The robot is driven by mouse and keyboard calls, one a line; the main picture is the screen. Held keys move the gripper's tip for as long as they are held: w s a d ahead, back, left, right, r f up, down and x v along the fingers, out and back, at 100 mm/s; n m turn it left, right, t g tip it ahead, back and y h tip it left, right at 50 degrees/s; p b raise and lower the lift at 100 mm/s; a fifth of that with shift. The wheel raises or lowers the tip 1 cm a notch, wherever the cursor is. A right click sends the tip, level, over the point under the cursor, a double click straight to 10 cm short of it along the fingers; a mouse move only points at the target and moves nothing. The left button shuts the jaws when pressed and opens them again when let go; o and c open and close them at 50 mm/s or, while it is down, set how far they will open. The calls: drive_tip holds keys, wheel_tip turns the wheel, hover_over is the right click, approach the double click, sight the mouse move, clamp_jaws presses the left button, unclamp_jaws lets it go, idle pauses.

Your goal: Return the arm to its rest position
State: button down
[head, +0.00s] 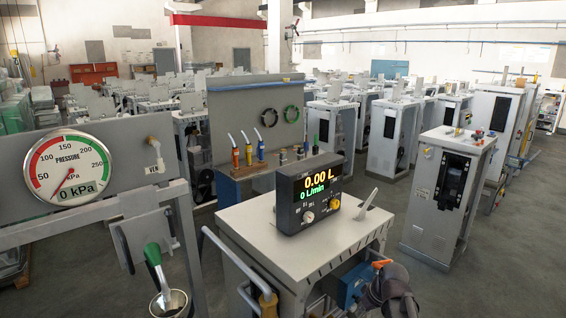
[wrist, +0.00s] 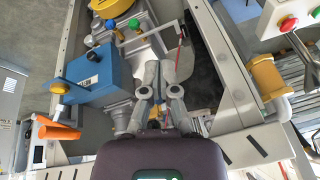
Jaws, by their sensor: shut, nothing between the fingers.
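My gripper (wrist: 160,72) shows in the wrist view with its two grey fingers together and nothing held between them. It points into the open frame of a dispenser, over or beside grey pipework (wrist: 128,40). A blue box (wrist: 95,74) is left of the fingers, with an orange handle (wrist: 58,132) below it. Whether the fingers touch anything is unclear. In the head view, a dark rounded part at the lower right, seemingly mine, covers part of the near dispenser (head: 265,225); the fingertips cannot be made out there.
A display (head: 308,190) reading 0.00 L stands on the near dispenser. A pressure gauge (head: 69,169) reading 0 kPa is on a panel at left. Another cabinet (head: 447,195) stands at right, with open floor between. The frame edge (wrist: 232,55) runs close right of my fingers.

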drive_tip(key=s+a+f+m+g+h+b, duration=0.1)
drive_tip(key=s+a+f+m+g+h, duration=0.1)
drive_tip(key=s+a, duration=0.4)
drive_tip(key=shift+s+f+m+g+h+b, duration=0.3)
drive_tip(key=shift+s+f+m+h, duration=0.3)
drive_tip(key=shift+s+m, duration=0.65)
idle(0.7)
